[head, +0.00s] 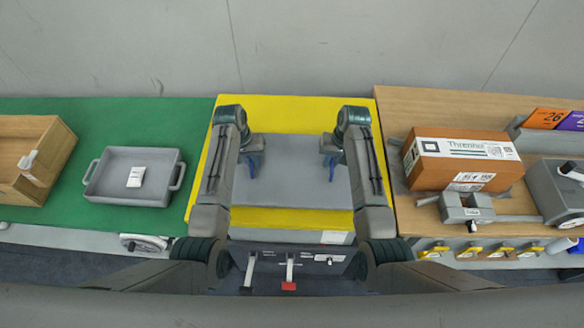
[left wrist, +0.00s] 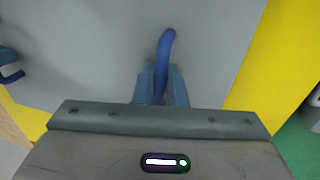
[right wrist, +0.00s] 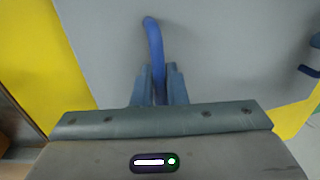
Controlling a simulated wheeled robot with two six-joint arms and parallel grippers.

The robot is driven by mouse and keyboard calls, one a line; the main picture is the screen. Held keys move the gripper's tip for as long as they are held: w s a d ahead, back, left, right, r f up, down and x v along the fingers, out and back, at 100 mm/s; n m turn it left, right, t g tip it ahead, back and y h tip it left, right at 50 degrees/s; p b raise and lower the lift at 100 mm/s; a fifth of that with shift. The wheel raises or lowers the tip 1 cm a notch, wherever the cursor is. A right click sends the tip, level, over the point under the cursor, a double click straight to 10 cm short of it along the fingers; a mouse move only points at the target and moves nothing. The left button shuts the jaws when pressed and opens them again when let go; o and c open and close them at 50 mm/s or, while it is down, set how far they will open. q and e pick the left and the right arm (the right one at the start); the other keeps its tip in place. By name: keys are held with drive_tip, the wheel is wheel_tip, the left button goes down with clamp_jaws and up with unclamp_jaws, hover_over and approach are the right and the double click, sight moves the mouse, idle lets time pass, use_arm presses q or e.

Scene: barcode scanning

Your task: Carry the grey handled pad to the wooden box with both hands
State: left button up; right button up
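The grey pad (head: 300,185) is flat over the yellow table section between my arms, with a blue handle on each side. My left gripper (head: 251,158) is at the left handle. In the left wrist view its fingers close around the blue handle (left wrist: 166,50). My right gripper (head: 333,157) is at the right handle. In the right wrist view its fingers close around that blue handle (right wrist: 154,45). I cannot tell whether the pad touches the table. The wooden box (head: 60,150) is at the far left on the green section, with a light grey object inside.
A grey tray (head: 110,195) holding a white packet stands between the wooden box and the pad. An orange-brown carton (head: 430,172) and grey devices crowd the right wooden section. A grey panel with levers (head: 320,262) is below the yellow section's front edge.

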use_arm(q)
clamp_jaws()
use_arm(e)
clamp_jaws()
